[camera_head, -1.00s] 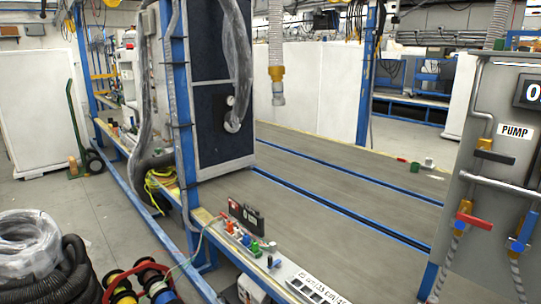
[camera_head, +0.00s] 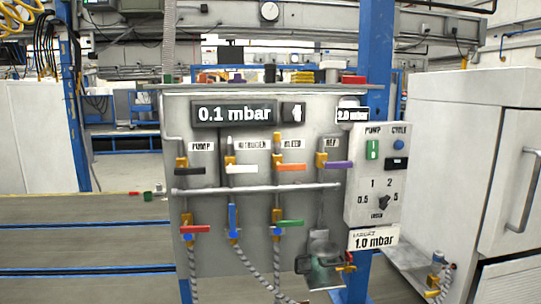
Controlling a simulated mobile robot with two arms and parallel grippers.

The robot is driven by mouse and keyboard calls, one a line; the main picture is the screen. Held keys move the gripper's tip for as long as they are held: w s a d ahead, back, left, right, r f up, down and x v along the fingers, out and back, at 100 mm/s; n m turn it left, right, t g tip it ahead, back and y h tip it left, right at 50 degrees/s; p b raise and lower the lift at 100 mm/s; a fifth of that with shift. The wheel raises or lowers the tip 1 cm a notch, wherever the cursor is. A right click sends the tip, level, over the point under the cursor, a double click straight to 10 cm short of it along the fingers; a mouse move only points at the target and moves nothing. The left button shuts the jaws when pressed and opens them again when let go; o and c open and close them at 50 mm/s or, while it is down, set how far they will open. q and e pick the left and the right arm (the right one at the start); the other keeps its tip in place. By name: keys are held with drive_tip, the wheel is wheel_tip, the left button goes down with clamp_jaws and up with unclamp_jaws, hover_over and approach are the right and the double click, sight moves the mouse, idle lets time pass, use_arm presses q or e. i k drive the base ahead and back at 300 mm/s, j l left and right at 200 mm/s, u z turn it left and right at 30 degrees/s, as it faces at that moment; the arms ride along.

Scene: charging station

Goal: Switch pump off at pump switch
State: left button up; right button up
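The pump switch (camera_head: 373,150) is a small green rocker under the word PUMP, at the upper left of a light grey control box (camera_head: 363,214) right of the panel. A white mark shows on its face. Neither of my grippers is in view, and nothing is touching the switch.
Beside the switch are a blue round button (camera_head: 399,145) under CYCLE and a dark selector knob (camera_head: 384,203). The grey panel (camera_head: 215,260) carries several coloured valve levers and a 0.1 mbar display (camera_head: 234,114). A white cabinet (camera_head: 448,145) stands at the right.

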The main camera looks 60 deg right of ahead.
sight(372, 147)
drive_tip(key=z, duration=2.45)
